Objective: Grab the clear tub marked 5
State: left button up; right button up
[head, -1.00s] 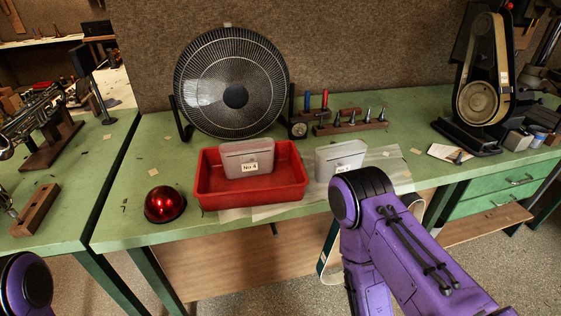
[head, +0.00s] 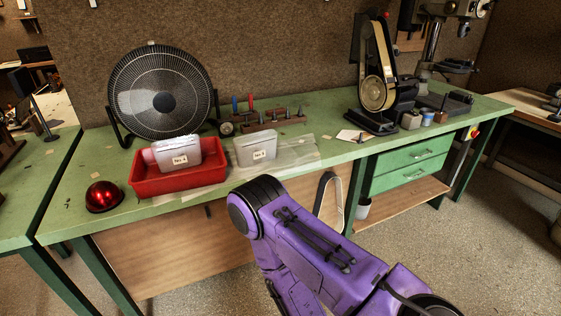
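A clear, greyish tub (head: 255,142) stands upright on pale sheeting on the green bench, right of the red tray. Its small front label is too small to read surely. A second similar tub (head: 187,148) stands inside the red tray (head: 150,186); its label seems to read No 4. My purple right arm rises in front of the bench below the tubs. Neither gripper shows in the head view, and no part of the arm in view touches a tub.
A black fan (head: 163,95) stands behind the tray, and a shiny red dome (head: 103,197) sits left of it. A tool rack (head: 268,122) stands behind the tubs. A belt sander (head: 377,90) stands further right. Some bench top right of the sheeting is clear.

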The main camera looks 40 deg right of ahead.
aim_at(255, 148)
jog(key=k, duration=0.35)
jog(key=z, duration=1.75)
jog(key=i, duration=0.45)
